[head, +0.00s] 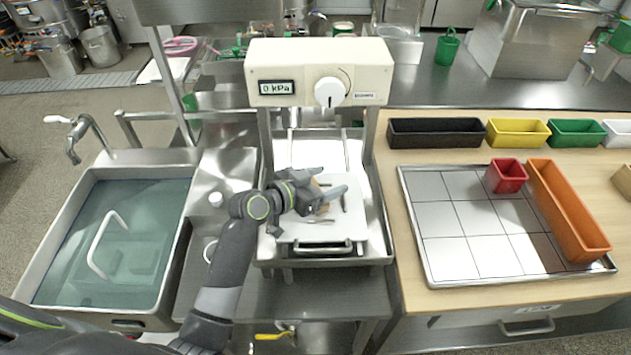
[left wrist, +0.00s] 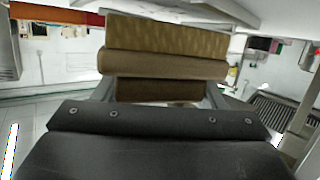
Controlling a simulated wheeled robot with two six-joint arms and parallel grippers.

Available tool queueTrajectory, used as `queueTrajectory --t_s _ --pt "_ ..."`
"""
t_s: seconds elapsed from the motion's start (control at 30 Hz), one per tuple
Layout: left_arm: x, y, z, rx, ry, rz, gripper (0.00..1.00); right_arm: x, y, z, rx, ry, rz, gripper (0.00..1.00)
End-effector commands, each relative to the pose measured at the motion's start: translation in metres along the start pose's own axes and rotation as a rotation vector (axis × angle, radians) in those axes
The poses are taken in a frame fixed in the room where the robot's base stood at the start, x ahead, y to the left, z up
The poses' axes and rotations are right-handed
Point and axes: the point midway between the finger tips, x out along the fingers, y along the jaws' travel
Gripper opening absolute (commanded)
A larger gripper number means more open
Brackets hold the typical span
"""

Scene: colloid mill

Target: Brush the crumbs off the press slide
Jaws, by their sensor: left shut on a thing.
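The press slide (head: 290,233) is a pale plate with a bar handle at its front, pulled out under the cream press head (head: 320,72). My left gripper (head: 331,188) is over the slide, shut on a brown brush (head: 323,186). In the left wrist view the brush (left wrist: 160,64) shows a tan handle part and a paler, patterned part, held across the fingers. I cannot tell whether the brush touches the plate. Small dark marks lie on the plate near its front; I cannot tell if they are crumbs. My arm hides part of the slide's left side. My right gripper is not in view.
Press posts stand on both sides of the slide. A water-filled sink (head: 182,225) is at left. At right, a tray (head: 437,277) of metal tiles holds a red box (head: 507,177) and a long orange bin (head: 567,212). Black, yellow and green bins line the back.

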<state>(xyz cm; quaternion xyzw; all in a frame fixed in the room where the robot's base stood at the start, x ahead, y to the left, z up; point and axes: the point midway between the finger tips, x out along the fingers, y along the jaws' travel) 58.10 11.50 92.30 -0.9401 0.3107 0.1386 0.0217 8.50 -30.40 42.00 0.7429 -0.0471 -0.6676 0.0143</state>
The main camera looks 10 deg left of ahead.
Motion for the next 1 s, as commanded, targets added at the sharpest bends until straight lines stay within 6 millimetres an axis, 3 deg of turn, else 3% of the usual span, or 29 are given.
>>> queueTrajectory --t_s 0.7,1.0 --pt "0.038 0.032 -0.006 -0.021 0.000 0.006 0.19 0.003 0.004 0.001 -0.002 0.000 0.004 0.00" --pt "0.041 0.034 -0.006 -0.019 -0.004 0.004 0.19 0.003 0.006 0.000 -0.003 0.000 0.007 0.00"
